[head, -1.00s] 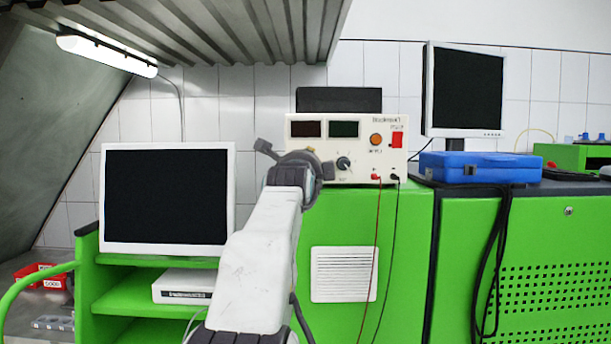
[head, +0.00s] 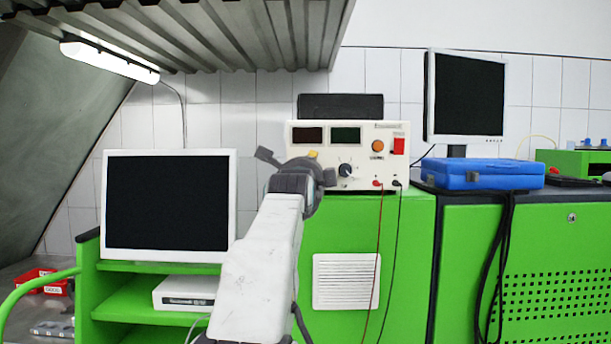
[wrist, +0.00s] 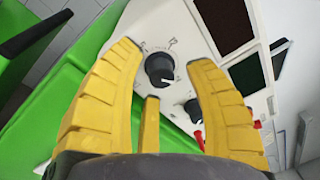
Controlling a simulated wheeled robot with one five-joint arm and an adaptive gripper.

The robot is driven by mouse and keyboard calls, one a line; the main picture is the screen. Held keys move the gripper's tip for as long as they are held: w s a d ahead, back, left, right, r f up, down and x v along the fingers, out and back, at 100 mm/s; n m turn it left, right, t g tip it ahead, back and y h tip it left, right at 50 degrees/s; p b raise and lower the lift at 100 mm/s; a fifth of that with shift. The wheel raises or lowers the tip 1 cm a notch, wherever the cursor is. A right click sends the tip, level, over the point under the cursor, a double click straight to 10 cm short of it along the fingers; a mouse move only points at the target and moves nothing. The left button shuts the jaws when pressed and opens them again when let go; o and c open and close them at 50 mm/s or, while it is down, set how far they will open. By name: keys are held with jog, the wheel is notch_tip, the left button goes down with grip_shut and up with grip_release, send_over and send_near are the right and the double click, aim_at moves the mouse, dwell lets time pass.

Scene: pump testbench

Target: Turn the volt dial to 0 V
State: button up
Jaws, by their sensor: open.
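The white power supply (head: 362,180) stands on the green bench, with two dark displays and a red switch on its front. In the wrist view, a black dial (wrist: 159,68) with a white pointer mark lies between the fingertips of my gripper (wrist: 163,54). The yellow fingers are open, one on each side of it; I cannot tell whether they touch it. A second black dial (wrist: 194,110) is partly hidden by the right finger, and it also shows in the head view (head: 346,170). My gripper (head: 298,168) hides the first dial in the head view. The scale labels are too small to read.
Red and black cables (head: 378,225) hang from the panel's sockets. A monitor (head: 168,205) stands to the left, and a blue case (head: 480,174) lies to the right. A black box (head: 341,105) sits on top of the supply.

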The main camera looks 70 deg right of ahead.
jog(key=v, duration=1.2)
dwell(0.3)
